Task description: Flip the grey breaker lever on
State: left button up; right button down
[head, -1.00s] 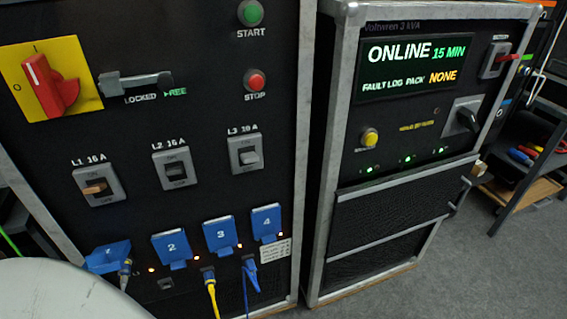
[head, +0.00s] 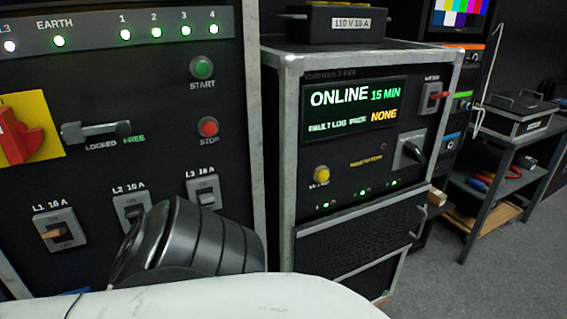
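The breaker panel has three switches in a rising row. The L3 breaker lever (head: 206,198) is light grey and seems to sit low in its plate, below the ON mark. The L2 breaker (head: 130,203) has a dark lever, and my arm partly covers its lower part. The L1 breaker (head: 58,231) has a tan-orange lever. A dark ribbed part and a white link of my arm cross the bottom of the head view, in front of the lower panel. Neither gripper's fingers show.
Above the breakers are a red rotary switch (head: 20,137), a grey latch handle (head: 97,131), a green START button (head: 203,68) and a red STOP button (head: 208,128). The UPS cabinet (head: 283,170) stands to the right. Grey floor lies open at lower right.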

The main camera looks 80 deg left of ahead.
aim_at(208, 197)
jog(key=i, duration=1.3)
jog(key=u, duration=1.95)
